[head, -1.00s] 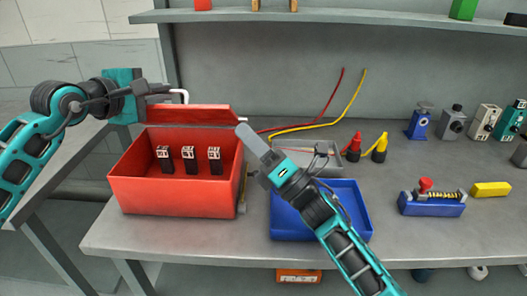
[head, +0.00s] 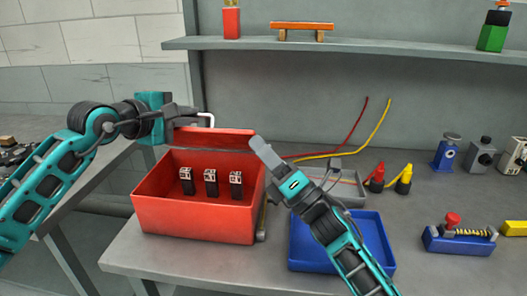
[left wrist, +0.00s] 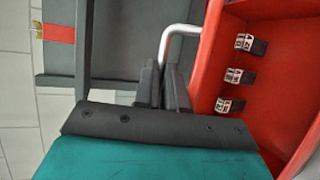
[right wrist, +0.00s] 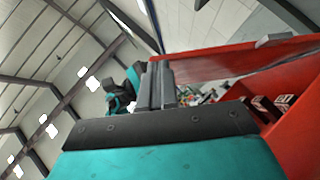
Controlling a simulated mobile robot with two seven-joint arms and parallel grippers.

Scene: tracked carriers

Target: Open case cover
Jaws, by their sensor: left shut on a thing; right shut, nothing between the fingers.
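The red case (head: 195,222) stands open on the bench, with several small black blocks with pale faces (head: 211,183) inside. Its red cover (head: 215,138) stands raised along the back edge. A pale bent-rod handle (head: 209,116) rises at the cover's left end. My left gripper (head: 188,111) is shut on this handle; in the left wrist view its fingers (left wrist: 164,80) close around the rod (left wrist: 180,32). My right gripper (head: 259,146) is shut and empty by the cover's right end; its closed fingers (right wrist: 158,84) also show in the right wrist view. Whether it touches the cover, I cannot tell.
A blue tray (head: 300,257) and a grey tray (head: 348,200) lie right of the case, partly behind my right arm. Red and yellow probes (head: 390,180) and a blue fixture (head: 458,242) stand further right. A shelf (head: 350,47) runs above the bench.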

